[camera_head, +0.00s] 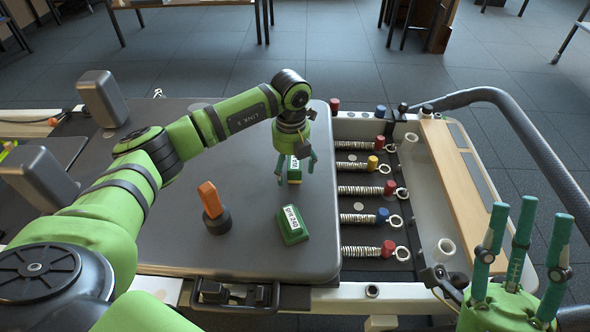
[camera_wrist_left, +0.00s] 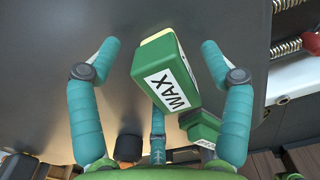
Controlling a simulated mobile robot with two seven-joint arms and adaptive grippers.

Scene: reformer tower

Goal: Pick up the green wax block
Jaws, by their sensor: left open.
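The green wax block (camera_head: 295,179) lies on the grey padded carriage, partly hidden by my left gripper in the head view. In the left wrist view the wax block (camera_wrist_left: 172,80) shows a white "WAX" label and a pale yellow part at its far end. My left gripper (camera_head: 295,164) is open above the block. In the wrist view its teal fingers (camera_wrist_left: 160,62) stand on both sides of the block, with gaps, nearer on the right. My right gripper (camera_head: 528,222) is open and empty at the lower right, fingers pointing up.
A second green block (camera_head: 291,226) with a white label lies close by, also in the wrist view (camera_wrist_left: 201,128). An orange-handled object with a dark round base (camera_head: 215,208) stands left of it. Springs (camera_head: 367,191) and coloured knobs lie right of the carriage (camera_head: 250,258).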

